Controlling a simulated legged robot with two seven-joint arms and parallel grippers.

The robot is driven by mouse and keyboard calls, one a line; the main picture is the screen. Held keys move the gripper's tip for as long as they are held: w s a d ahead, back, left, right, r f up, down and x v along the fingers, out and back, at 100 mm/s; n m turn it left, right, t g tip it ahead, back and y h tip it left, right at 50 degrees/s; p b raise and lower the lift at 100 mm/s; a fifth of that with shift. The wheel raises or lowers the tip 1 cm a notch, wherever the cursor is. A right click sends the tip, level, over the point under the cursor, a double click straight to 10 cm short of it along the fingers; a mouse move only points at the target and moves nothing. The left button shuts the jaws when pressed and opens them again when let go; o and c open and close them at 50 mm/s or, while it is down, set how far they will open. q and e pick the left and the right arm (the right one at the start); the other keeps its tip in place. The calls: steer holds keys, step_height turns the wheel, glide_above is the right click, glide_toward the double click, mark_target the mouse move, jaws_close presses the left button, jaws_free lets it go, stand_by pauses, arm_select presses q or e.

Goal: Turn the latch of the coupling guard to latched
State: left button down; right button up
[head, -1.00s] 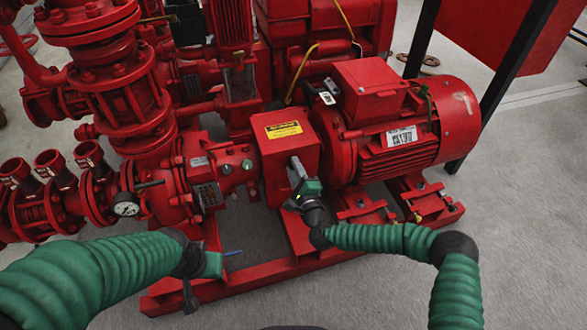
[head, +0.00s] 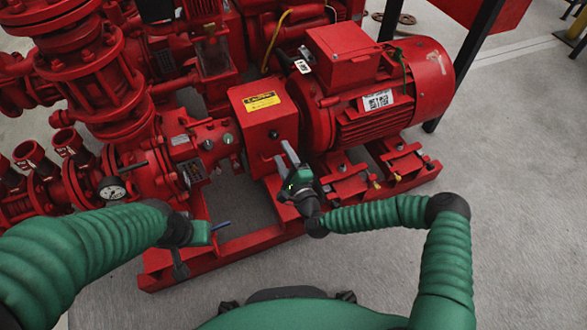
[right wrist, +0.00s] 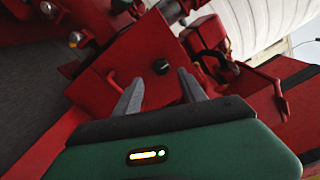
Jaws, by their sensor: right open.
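The coupling guard (head: 286,121) is a red box with a yellow label, between the pump and the motor. Its latch (head: 273,134) is a small dark knob on the front face; it also shows in the right wrist view (right wrist: 161,66). My right gripper (head: 283,156) is in front of the guard's lower part, fingers pointing at it. In the right wrist view the two grey fingers (right wrist: 160,82) are apart and empty, with the knob beyond the gap between their tips. The knob's angle is too small to read. My left gripper (head: 184,250) hangs at lower left; its jaws are unclear.
The red motor (head: 425,85) stands right of the guard. Red pump pipework (head: 85,65) with a gauge (head: 112,189) is at left. The red base frame (head: 235,249) runs below. Grey floor (head: 520,200) is clear at right.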

steer(key=p+v, duration=0.2)
steer(key=v, duration=0.8)
steer(key=shift+p, duration=0.4)
